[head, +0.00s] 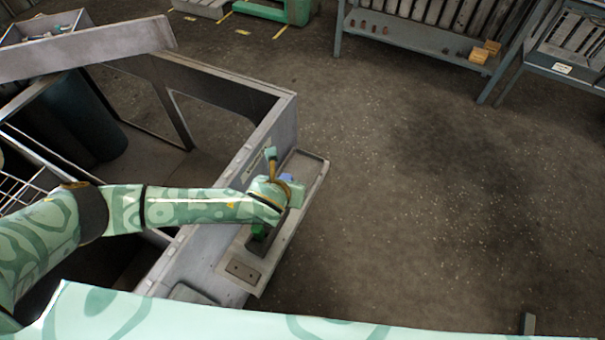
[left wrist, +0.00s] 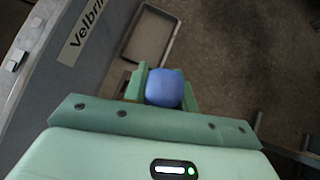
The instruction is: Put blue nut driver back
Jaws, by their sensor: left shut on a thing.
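The blue nut driver shows as a rounded blue handle end (left wrist: 163,88) in the left wrist view. It sits between the green fingers of my left gripper (left wrist: 162,94), which is shut on it. In the head view a small blue part (head: 291,178) shows beside my left gripper (head: 293,190), over the grey tray (head: 313,176) on the side of the housing. My wrist hides most of the driver there, and its shaft and tip are hidden. I cannot tell whether the driver touches the tray. My right gripper is not in view.
The grey housing wall (head: 222,190) stands beside the tray. The tray has a recessed end with a dark plate (head: 242,271). Open floor (head: 430,180) lies to the right. A rack (head: 410,35) and small orange boxes (head: 479,55) are at the back.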

